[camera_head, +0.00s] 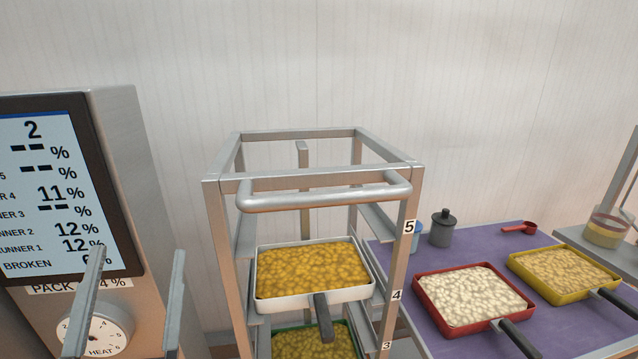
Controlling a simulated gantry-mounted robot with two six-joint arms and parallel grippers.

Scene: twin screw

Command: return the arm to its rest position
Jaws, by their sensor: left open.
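My left gripper (130,305) shows at the lower left, its two metal fingers pointing up and spread apart with nothing between them. It is in front of the machine with the screen (45,190) and its heat dial (100,335). The dial is partly covered by one finger. My right gripper is not in view.
A metal rack (230,190) stands in the middle with a white tray (315,298) of yellow pieces and a green tray (345,325) below. On the purple mat (470,255) are a red tray (425,305), a yellow tray (530,275), a dark canister (442,232) and a red scoop (520,229).

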